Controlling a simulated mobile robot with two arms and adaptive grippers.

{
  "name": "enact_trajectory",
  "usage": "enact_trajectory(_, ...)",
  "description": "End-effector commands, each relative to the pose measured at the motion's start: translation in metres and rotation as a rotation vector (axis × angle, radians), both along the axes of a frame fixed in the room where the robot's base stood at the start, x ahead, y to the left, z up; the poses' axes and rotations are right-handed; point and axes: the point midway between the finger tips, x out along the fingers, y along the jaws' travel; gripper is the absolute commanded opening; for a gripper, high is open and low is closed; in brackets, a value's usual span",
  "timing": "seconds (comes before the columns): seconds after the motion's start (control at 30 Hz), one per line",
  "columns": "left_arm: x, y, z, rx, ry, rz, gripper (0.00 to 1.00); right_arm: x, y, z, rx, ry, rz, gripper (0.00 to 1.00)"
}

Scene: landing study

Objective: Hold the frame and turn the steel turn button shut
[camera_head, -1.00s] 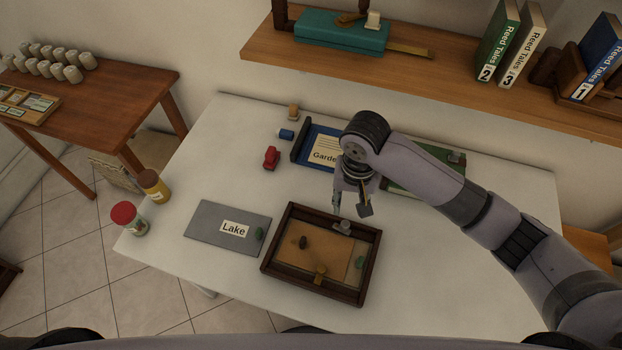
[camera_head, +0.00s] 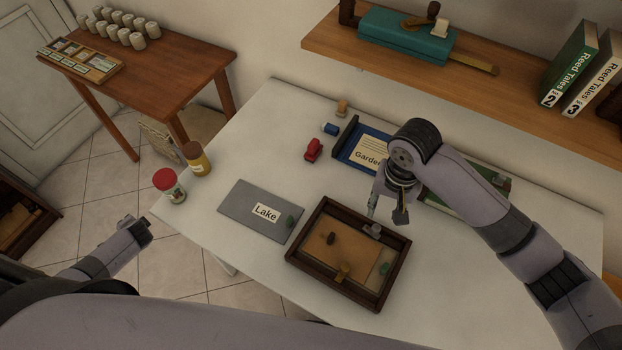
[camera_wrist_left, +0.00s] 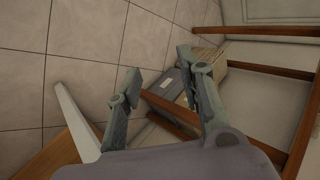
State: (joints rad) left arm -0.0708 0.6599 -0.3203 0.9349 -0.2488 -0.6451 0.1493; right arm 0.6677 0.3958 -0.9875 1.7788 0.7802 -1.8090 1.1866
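The dark brown wooden frame (camera_head: 300,258) lies on the white table, with a tan back board (camera_head: 330,258) inside it. The steel turn button (camera_head: 372,231) is a grey piece at its far side; its exact angle is too small to tell. A brass button (camera_head: 343,272) sits at the near side and a dark knob (camera_head: 331,238) on the board. My right gripper (camera_head: 386,213) is open and empty above the frame's far edge, fingers pointing down. My left gripper (camera_head: 140,230) is left of the table, over the floor. In the left wrist view its fingers (camera_wrist_left: 165,85) are apart and empty.
A grey Lake panel (camera_head: 240,208) lies left of the frame. Red-lidded (camera_head: 169,186) and yellow (camera_head: 196,158) jars stand at the left edge. A shelf (camera_head: 480,85) overhangs the back.

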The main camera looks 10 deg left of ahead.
Motion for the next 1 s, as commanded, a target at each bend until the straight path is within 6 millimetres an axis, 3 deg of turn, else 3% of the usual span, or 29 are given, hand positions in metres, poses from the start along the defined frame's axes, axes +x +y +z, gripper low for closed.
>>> enact_trajectory(0.1,0.035,0.043,0.054,0.108,-0.045,-0.002,0.35,0.000,0.000,0.000,0.000,0.000,0.000,0.33)
enact_trajectory(0.3,0.085,0.097,0.149,0.265,-0.140,0.025,0.35,0.000,0.000,0.000,0.000,0.000,0.000,0.33)
enact_trajectory(0.5,0.133,0.130,0.254,0.385,-0.263,0.073,0.35,0.000,0.000,0.000,0.000,0.000,0.000,0.33)
enact_trajectory(0.6,0.160,0.132,0.308,0.418,-0.322,0.094,0.35,0.000,0.000,0.000,0.000,0.000,0.000,0.33)
enact_trajectory(0.67,0.181,0.121,0.337,0.416,-0.342,0.090,0.35,0.000,0.000,0.000,0.000,0.000,0.000,0.33)
enact_trajectory(0.73,0.209,0.090,0.350,0.376,-0.314,0.042,0.35,0.000,0.000,0.000,0.000,0.000,0.000,0.33)
enact_trajectory(1.0,0.273,-0.057,0.320,0.219,-0.052,-0.330,0.35,0.000,0.000,0.000,0.000,0.000,0.000,0.33)
